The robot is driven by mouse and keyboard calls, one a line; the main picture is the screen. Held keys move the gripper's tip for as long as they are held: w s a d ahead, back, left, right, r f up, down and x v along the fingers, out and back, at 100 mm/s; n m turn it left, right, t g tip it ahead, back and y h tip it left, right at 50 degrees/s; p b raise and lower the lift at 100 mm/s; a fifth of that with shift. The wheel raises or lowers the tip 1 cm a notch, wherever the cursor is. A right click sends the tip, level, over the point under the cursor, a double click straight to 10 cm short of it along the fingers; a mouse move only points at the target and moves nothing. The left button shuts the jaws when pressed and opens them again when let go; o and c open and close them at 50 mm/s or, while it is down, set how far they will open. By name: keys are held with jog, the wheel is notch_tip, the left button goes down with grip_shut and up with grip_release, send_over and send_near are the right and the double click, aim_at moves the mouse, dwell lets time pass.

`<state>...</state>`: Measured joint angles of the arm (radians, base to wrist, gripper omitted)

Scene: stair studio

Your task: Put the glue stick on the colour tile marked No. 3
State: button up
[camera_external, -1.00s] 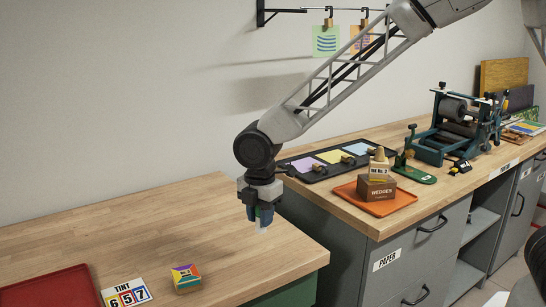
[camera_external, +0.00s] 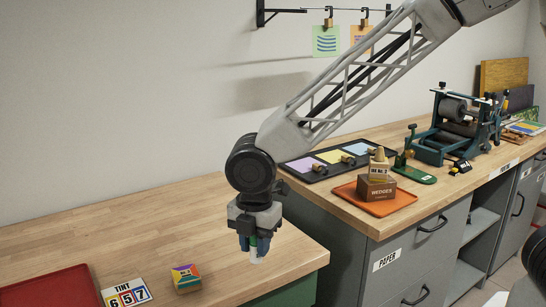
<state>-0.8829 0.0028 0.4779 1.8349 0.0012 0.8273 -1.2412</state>
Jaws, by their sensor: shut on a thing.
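My gripper (camera_external: 256,241) is shut on the glue stick (camera_external: 257,252), a small piece with a whitish lower end and a green part between the fingers. It hangs upright in the air, in front of the right end of the near wooden bench in the picture. The fingers hide most of it. A black tray (camera_external: 316,174) on the far bench holds a lilac tile (camera_external: 302,165), a yellow tile (camera_external: 330,157) and a light blue tile (camera_external: 356,148), with small brass-coloured pieces beside them. I cannot read any number on these tiles.
An orange tray (camera_external: 346,196) with a WEDGES box (camera_external: 376,190) stands right of the black tray. The near bench holds a red tray (camera_external: 45,288), a TINT card (camera_external: 126,293) and a colourful small block (camera_external: 186,279). A green press (camera_external: 455,135) stands further back.

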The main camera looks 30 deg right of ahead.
jog(key=shift+w+a, duration=0.1)
send_over(185, 274)
jog(key=shift+f, duration=0.75)
dwell(0.3)
jog(key=shift+f, duration=0.15)
jog(key=shift+f, duration=1.65)
jog(key=shift+f, duration=0.1)
jog(key=o, duration=0.9)
notch_tip(185, 274, up, 12)
